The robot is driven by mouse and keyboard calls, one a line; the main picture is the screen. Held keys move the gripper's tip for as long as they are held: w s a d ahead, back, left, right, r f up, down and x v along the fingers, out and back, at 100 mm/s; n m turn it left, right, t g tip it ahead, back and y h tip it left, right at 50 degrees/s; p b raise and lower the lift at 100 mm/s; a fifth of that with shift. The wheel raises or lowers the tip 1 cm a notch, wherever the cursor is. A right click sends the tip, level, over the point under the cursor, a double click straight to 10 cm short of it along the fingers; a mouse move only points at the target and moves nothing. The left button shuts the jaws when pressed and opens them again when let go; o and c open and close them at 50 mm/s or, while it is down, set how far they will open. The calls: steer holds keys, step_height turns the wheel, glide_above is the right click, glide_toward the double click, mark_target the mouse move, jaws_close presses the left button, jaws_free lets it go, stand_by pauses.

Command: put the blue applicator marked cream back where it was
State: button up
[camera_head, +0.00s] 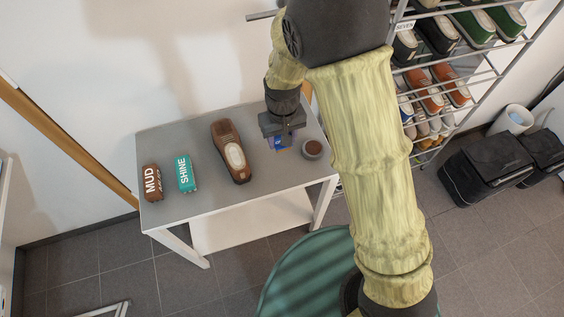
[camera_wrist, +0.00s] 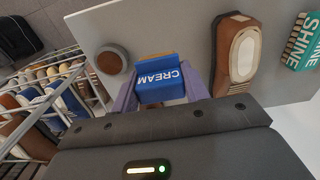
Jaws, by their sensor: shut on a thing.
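The blue applicator marked CREAM (camera_wrist: 160,83) is between the fingers of my gripper (camera_wrist: 158,95) in the wrist view. My gripper is shut on it. In the head view my gripper (camera_head: 279,140) is over the right part of the grey table (camera_head: 207,125), with a bit of the blue applicator (camera_head: 279,143) showing under it. Most of the applicator is hidden there by the gripper. I cannot tell whether it touches the table top.
A small round brown tin (camera_head: 312,148) stands just right of the gripper. A brown shoe (camera_head: 231,152), a teal SHINE brush (camera_head: 186,173) and a brown MUD brush (camera_head: 152,182) lie to the left. A shoe rack (camera_head: 440,75) stands right. Table between shoe and gripper is bare.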

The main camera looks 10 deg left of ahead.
glide_above(282, 164)
step_height(282, 164, down, 6)
steer(key=shift+f, duration=0.15)
steer(key=shift+f, duration=1.85)
steer(key=shift+f, duration=0.15)
steer(key=o, duration=0.9)
